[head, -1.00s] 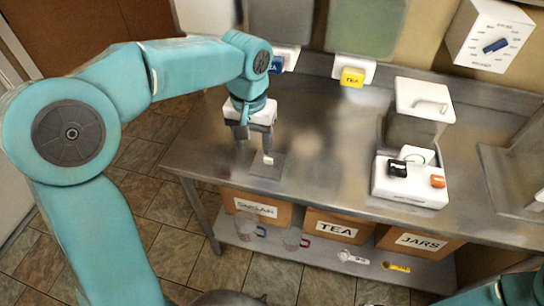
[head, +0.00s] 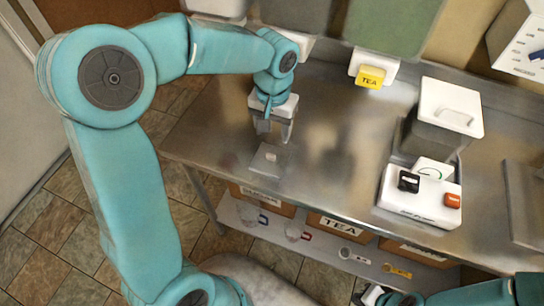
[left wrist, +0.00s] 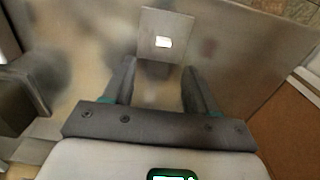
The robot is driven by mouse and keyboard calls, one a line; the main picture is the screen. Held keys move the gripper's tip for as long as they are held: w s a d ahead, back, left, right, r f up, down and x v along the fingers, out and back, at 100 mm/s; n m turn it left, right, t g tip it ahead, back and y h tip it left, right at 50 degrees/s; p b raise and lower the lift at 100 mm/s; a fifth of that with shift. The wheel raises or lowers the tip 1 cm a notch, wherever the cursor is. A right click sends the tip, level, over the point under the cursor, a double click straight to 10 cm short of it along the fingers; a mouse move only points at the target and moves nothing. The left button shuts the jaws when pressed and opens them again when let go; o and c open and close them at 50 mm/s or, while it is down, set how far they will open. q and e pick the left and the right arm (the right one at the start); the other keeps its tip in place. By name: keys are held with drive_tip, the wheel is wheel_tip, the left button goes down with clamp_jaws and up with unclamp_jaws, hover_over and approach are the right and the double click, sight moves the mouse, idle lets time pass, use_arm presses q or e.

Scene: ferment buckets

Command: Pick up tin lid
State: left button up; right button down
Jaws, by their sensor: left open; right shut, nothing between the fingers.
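The tin lid appears to be the flat square grey plate (head: 262,168) with a small pale knob, lying near the left front part of the steel counter. In the left wrist view the lid (left wrist: 150,22) lies ahead of the fingers. My left gripper (head: 274,135) points down above it, open and empty, with its fingertips apart from the knob. In the left wrist view the open fingers (left wrist: 158,70) stand on both sides with a gap between them. My right gripper (head: 385,297) is shut, low at the bottom edge, partly cut off.
On the counter (head: 325,190) stand a grey tin with a white handled lid (head: 450,105) and a white scale (head: 418,205) with black and orange items. A yellow TEA tag (head: 371,77) hangs behind. Labelled boxes (head: 338,225) are on the shelf below. The counter's middle is clear.

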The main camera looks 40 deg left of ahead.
use_arm(q)
hover_over(271, 155)
drive_tip(key=f, duration=0.5)
drive_tip(key=shift+w+d, duration=0.15)
drive_tip(key=shift+w, duration=0.25)
drive_tip(key=shift+s+f+p, duration=0.3)
drive_tip(key=shift+s+f, duration=0.05)
drive_tip(key=shift+s, duration=0.05)
drive_tip(key=f, duration=0.4)
drive_tip(key=shift+w+a+f+p, duration=0.2)
drive_tip(key=shift+a+f+p, duration=0.1)
drive_tip(key=shift+f+p, duration=0.1)
drive_tip(key=shift+s+d+r, duration=0.1)
drive_tip(key=shift+s+r, duration=0.05)
drive_tip(key=shift+s, duration=0.1)
drive_tip(key=shift+w, duration=0.15)
clamp_jaws()
